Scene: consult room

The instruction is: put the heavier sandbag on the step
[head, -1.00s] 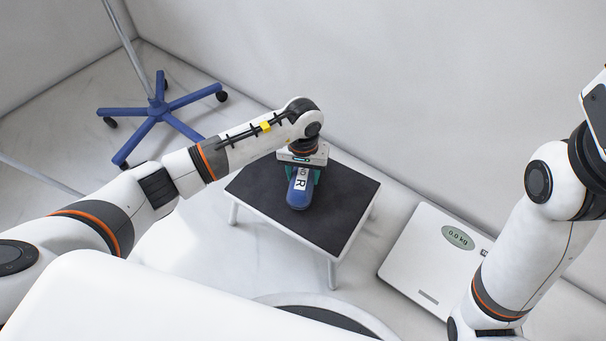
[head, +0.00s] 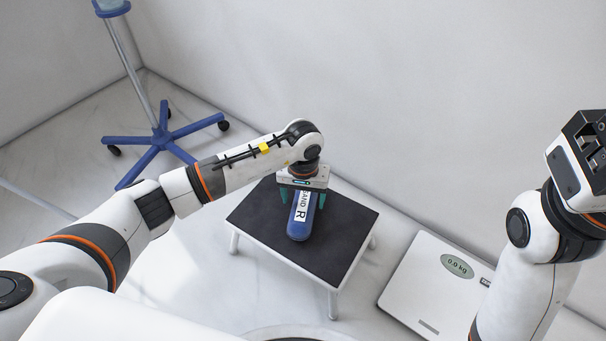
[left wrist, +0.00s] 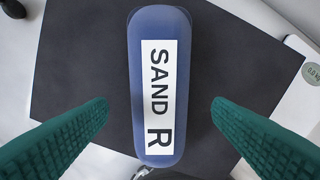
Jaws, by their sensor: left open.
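A blue sandbag labelled "SAND R" (head: 302,215) lies on the black top of the step (head: 250,215). The sandbag also shows in the left wrist view (left wrist: 159,25), lying flat on the dark step top (left wrist: 75,60). My left gripper (head: 303,200) is above the sandbag with its green fingers open, one on each side. In the left wrist view there is a gap between each finger and the sandbag. My right gripper (head: 590,150) is raised at the right edge, away from the step; its jaw state is unclear. No second sandbag is in view.
A white scale (head: 410,285) reading 0.0 kg lies on the floor right of the step, with nothing on it. A blue wheeled stand (head: 160,137) is at the left back. Walls close in behind the step.

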